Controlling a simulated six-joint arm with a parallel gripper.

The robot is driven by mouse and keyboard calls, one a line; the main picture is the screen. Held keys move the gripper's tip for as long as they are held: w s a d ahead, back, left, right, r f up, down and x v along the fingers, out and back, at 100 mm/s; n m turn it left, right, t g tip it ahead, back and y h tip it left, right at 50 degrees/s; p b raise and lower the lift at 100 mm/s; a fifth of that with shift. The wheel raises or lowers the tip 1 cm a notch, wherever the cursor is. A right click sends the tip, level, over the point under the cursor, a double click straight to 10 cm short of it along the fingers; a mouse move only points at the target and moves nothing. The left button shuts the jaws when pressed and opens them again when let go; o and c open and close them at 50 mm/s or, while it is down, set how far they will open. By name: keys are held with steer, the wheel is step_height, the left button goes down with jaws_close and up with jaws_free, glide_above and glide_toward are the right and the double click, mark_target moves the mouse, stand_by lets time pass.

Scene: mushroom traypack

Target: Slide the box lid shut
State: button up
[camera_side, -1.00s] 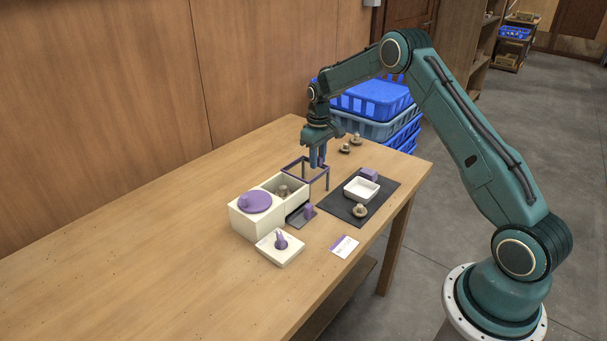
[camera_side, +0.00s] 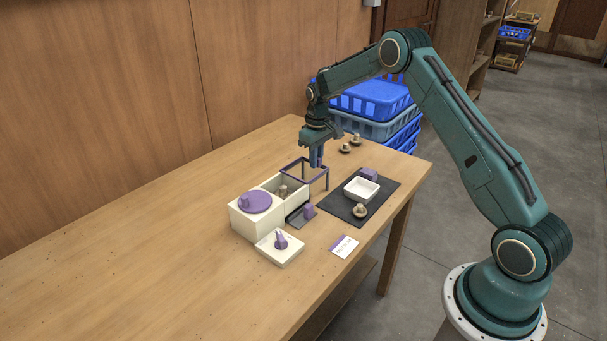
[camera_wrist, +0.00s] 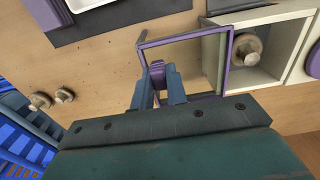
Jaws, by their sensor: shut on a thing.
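The cream box (camera_side: 243,222) stands on the table. Its right compartment is open at the top, with a brown mushroom (camera_side: 283,190) inside; the mushroom also shows in the wrist view (camera_wrist: 247,47). The lid (camera_side: 292,163) is a purple-edged frame, mostly off the box on a thin-legged stand. In the wrist view the lid (camera_wrist: 226,65) has its right edge by the box's near wall, and the mushroom shows uncovered. My gripper (camera_side: 317,165) is shut on the lid's purple handle (camera_wrist: 157,68) at the lid's outer end. The fingertips partly hide the handle.
A round purple cover (camera_side: 256,201) sits on the box's left part. A cream block with a purple knob (camera_side: 280,247) stands in front. A white tray (camera_side: 347,193) and a purple block lie on a dark mat (camera_side: 337,208). Loose mushrooms (camera_side: 345,148) lie behind. The table's left is clear.

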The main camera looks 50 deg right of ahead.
mark_target(296, 174)
steer(key=shift+s+a+f, duration=0.1)
steer(key=shift+a+f, duration=0.05)
steer(key=shift+a, duration=1.45)
steer(key=shift+s+a+f, duration=0.1)
steer(key=shift+a+f, duration=0.05)
steer(key=shift+a, duration=1.5)
steer(key=shift+s+a+f, duration=0.1)
steer(key=shift+a+f, duration=0.05)
steer(key=shift+a, duration=1.45)
steer(key=o, duration=0.5)
steer(key=shift+o, duration=1.3)
steer(key=shift+a+r, duration=0.1)
steer(key=shift+r, duration=0.2)
step_height(296, 174, up, 4)
steer(key=shift+w+r, duration=0.15)
steer(key=shift+r, duration=0.05)
steer(key=shift+r, duration=0.1)
